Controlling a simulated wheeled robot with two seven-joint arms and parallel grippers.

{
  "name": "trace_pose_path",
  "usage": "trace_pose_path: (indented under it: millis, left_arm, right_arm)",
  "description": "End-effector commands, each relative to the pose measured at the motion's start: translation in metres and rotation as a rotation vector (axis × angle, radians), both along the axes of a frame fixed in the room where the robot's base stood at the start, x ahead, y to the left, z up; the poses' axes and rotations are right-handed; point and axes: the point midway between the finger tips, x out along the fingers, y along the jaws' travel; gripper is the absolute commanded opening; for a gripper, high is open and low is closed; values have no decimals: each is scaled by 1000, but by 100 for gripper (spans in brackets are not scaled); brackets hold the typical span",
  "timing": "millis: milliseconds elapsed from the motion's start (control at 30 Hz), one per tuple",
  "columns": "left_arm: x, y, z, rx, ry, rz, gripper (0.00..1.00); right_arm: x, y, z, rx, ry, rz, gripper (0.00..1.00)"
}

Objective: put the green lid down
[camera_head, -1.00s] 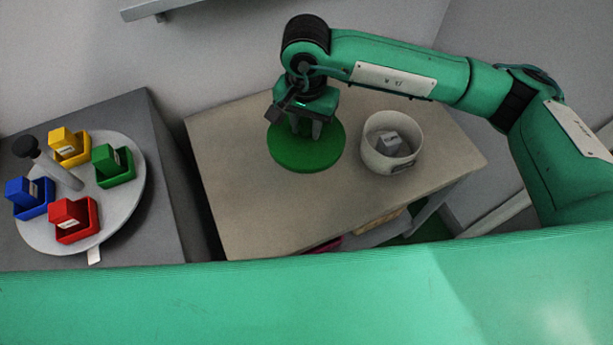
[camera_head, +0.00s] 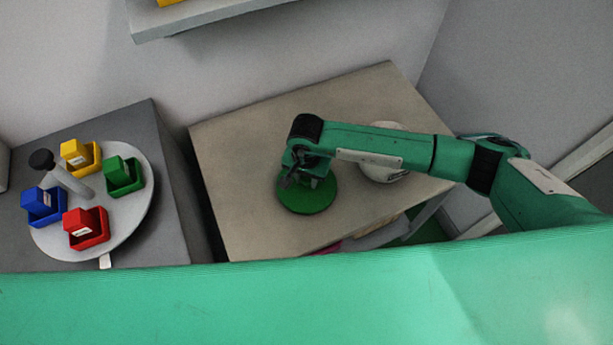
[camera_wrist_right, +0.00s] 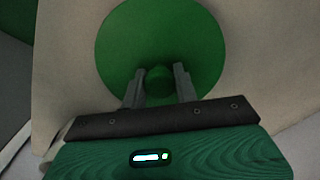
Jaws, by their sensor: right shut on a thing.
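The green lid (camera_head: 309,199) is a round disc over the tan table, left of the white bowl. My left gripper is not in view.
The white bowl (camera_head: 383,176) on the tan table (camera_head: 245,150) is partly hidden by my right arm. At left, a grey table holds a round turntable (camera_head: 129,221) with yellow, green, blue and red blocks in trays. A shelf (camera_head: 205,15) shows at the top. The tan table's back is clear.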

Motion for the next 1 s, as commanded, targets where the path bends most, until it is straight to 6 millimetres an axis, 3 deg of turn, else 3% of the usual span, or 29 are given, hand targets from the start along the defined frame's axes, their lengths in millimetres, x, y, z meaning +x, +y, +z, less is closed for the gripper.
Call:
trace_pose_path:
  millis: [433, 467, 533, 1000]
  left_arm:
    - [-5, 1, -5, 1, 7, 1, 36]
    - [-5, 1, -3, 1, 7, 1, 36]
    - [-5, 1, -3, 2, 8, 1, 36]
    - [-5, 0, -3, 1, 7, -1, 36]
  right_arm:
    - [0, 0, -11, 0, -1, 1, 7]
    - [0, 0, -9, 0, -1, 1, 36]
    - [0, 0, -9, 0, -1, 1, 49]
    - [1, 1, 1, 3, -4, 2, 51]
